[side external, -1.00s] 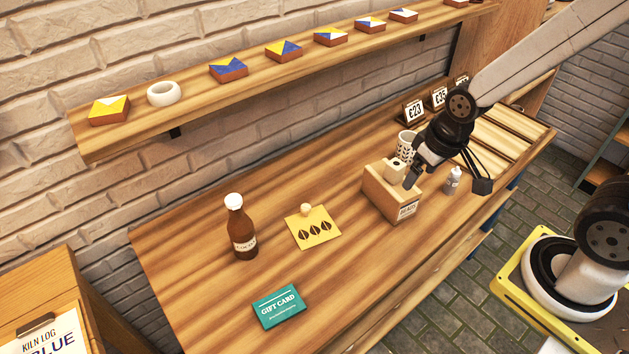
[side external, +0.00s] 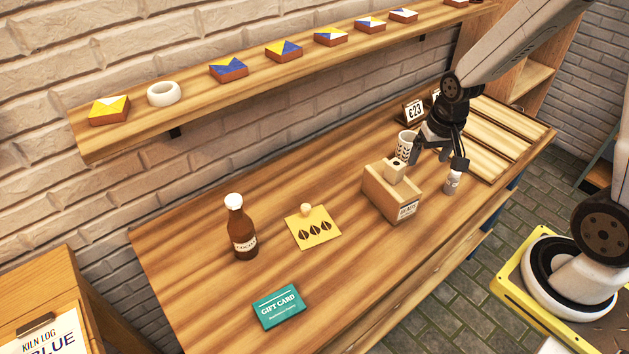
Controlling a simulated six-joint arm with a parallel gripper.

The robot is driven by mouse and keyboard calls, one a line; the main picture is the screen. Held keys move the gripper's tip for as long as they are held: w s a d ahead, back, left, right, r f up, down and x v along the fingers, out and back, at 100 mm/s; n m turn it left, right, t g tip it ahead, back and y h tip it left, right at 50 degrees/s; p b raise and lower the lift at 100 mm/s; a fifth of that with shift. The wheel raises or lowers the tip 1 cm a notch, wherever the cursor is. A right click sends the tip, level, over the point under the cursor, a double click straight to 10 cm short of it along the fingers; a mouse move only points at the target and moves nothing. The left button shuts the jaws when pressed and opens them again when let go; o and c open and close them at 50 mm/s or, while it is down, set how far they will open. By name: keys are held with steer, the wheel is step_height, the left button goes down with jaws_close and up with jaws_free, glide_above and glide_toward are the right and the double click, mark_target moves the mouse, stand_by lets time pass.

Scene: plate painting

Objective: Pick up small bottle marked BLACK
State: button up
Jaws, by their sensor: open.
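A small pale bottle (side external: 452,184) stands upright on the table, to the right of a wooden box; the marking on it is too small to read. My gripper (side external: 438,161) is open, with its fingers pointing down. Its right finger overlaps the top of the small bottle in the picture, and its left finger is near the wooden box and the patterned cup. I cannot tell whether the right finger touches the bottle. Nothing shows between the fingers.
The wooden box (side external: 391,197) and a patterned cup (side external: 404,146) stand close to my gripper. Price signs (side external: 413,110) and a slatted wooden tray (side external: 497,140) are behind.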

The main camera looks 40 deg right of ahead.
steer(key=d+f+m+g, duration=0.1)
steer(key=d+f+m, duration=0.35)
steer(key=d, duration=0.45)
steer(key=m, duration=0.5)
glide_above(454, 177)
steer(key=d, duration=0.2)
steer(key=f, duration=0.3)
steer(key=shift+w+a+g, duration=0.2)
steer(key=shift+a+g, duration=0.05)
steer(key=shift+g, duration=0.05)
steer(key=shift+f, duration=0.1)
steer(key=shift+f+n, duration=0.25)
steer(key=shift+f, duration=0.9)
steer(key=shift+f, duration=0.15)
steer(key=shift+a+f, duration=0.15)
steer(key=shift+f, duration=2.3)
